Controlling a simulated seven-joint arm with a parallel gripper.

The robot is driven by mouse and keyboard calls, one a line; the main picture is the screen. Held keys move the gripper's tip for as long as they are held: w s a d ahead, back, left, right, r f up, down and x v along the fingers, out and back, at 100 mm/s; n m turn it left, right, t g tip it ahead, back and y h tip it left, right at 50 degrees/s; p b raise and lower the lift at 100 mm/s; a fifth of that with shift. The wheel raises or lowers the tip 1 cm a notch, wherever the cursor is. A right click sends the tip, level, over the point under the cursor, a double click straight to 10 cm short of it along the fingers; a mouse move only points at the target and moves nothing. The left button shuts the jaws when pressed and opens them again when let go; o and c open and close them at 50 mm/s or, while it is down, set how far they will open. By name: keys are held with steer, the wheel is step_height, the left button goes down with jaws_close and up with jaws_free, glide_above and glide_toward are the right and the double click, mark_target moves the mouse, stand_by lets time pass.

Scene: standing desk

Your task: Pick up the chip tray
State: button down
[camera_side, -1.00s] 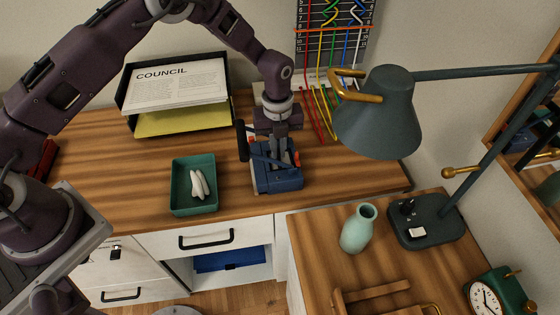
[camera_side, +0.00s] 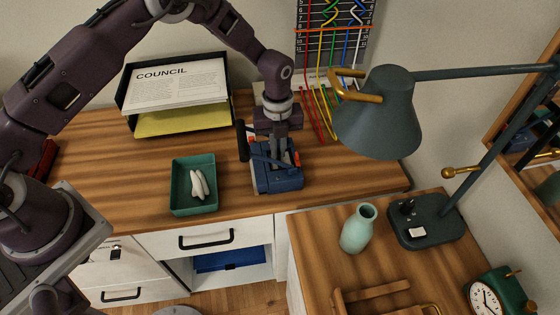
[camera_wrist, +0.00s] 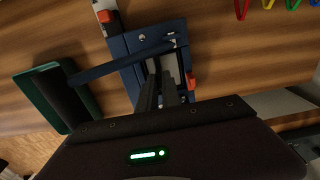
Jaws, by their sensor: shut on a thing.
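A blue device (camera_side: 278,180) with a long dark lever and orange-red parts stands on the wooden desk. My gripper (camera_side: 281,162) points down into its top. In the wrist view the blue device (camera_wrist: 120,55) lies beyond the fingers, and my gripper (camera_wrist: 163,75) is shut on a pale grey piece (camera_wrist: 174,62) within the blue body. I take this piece to be the chip tray; the fingers and the body hide most of it. It still sits inside the device.
A green tray (camera_side: 180,208) with white pieces stands left of the device; the lever reaches toward it. A paper rack (camera_side: 178,125) stands behind left. Coloured cords (camera_side: 322,115) hang behind right. A lamp shade (camera_side: 378,125) stands close on the right.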

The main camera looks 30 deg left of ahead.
stand_by(0.3)
step_height(320, 180, up, 18)
stand_by(0.4)
